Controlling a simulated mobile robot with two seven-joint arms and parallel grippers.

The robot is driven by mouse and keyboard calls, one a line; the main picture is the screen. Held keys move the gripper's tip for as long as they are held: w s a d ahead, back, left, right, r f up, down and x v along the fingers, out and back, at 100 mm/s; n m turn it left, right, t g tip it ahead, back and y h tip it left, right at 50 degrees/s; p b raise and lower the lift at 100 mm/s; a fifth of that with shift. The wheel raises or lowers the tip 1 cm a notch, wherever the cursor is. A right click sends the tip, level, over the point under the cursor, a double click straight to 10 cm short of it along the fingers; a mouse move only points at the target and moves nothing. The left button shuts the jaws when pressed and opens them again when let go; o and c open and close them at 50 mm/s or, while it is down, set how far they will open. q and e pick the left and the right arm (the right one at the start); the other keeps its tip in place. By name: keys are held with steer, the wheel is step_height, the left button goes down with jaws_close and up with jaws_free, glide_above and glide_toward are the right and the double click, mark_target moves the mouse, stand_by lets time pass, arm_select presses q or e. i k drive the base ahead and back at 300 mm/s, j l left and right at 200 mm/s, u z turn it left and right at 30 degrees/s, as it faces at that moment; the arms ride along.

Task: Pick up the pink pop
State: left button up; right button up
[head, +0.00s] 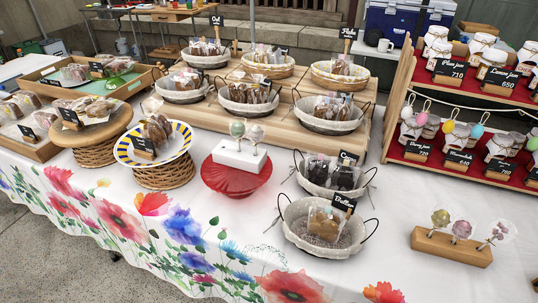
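A wooden block (451,246) at the right front of the table holds several small pops on sticks. The middle one looks pink (461,229). To its left is a yellow-green pop (441,217), and to its right a paler, pinkish-grey one (499,230) leans to the right. Two more pops, one grey-green (237,128) and one pale (256,132), stand in a white block (240,158) on a red stand (236,180). Neither of my grippers is in view.
A wire-handled basket (322,249) and another behind it (333,190) stand left of the wooden block. A wooden shelf (400,95) with jars rises behind. The flowered white tablecloth (400,270) is bare around the block, with free room in front.

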mark_target(463, 227)
steer(key=u, duration=0.25)
steer(key=z, duration=1.6)
steer(key=l+u, duration=0.1)
steer(key=u, duration=1.55)
steer(key=k+l, duration=0.2)
steer(key=l, duration=0.2)
steer(key=k+l+u, duration=0.1)
steer(key=l, duration=0.25)
steer(key=k+l, duration=0.3)
steer(key=i+l, duration=0.1)
steer(key=i, duration=0.25)
